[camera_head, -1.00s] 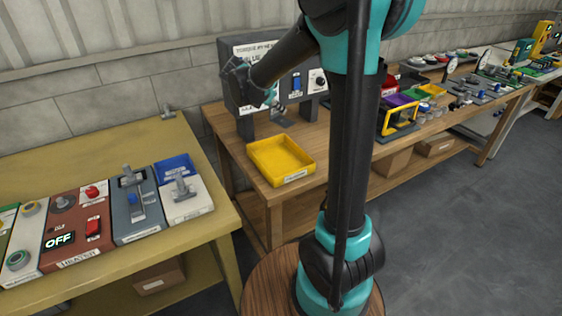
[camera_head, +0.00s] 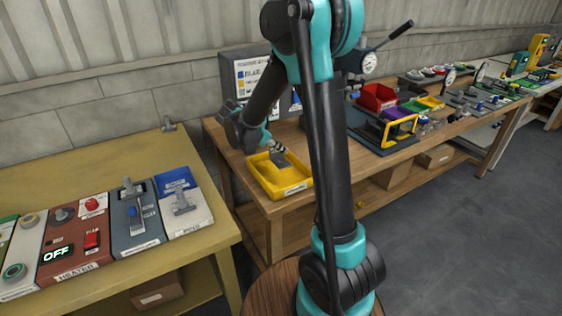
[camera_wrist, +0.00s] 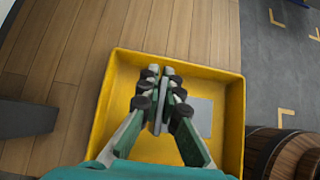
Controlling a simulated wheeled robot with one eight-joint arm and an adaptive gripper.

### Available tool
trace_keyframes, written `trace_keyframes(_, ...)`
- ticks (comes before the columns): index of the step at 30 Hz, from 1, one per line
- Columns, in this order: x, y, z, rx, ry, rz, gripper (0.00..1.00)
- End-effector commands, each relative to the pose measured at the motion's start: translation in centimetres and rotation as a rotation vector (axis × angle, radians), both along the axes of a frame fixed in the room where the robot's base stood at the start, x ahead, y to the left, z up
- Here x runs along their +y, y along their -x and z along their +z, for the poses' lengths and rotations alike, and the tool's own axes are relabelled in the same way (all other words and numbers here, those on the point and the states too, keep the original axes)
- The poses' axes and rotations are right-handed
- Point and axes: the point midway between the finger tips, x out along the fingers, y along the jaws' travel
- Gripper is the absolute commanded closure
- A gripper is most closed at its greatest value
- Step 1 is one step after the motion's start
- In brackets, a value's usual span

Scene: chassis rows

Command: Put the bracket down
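The bracket (camera_head: 280,158) is a small grey metal piece with a thin upright plate and a flat plate. My gripper (camera_head: 271,146) is shut on it and points down over the yellow tray (camera_head: 287,192) on the wooden bench. In the wrist view the fingers (camera_wrist: 162,76) pinch the bracket's thin plate, and its flat grey plate (camera_wrist: 202,116) shows to the right, inside the outline of the tray (camera_wrist: 232,95). I cannot tell whether the bracket touches the tray floor. The tray holds nothing else that I can see.
A grey panel with a sign (camera_head: 243,76) stands behind the tray. Red, purple and green bins (camera_head: 377,97) sit further right on the bench. A yellow-topped table (camera_head: 95,178) with several switch units is at the left, across a narrow gap.

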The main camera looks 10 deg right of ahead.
Motion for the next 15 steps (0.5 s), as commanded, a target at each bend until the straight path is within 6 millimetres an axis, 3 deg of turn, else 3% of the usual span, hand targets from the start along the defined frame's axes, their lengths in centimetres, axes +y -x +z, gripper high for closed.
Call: trace_keyframes(15,0.0,0.0,-5.3,0.000,0.000,0.000,1.00)
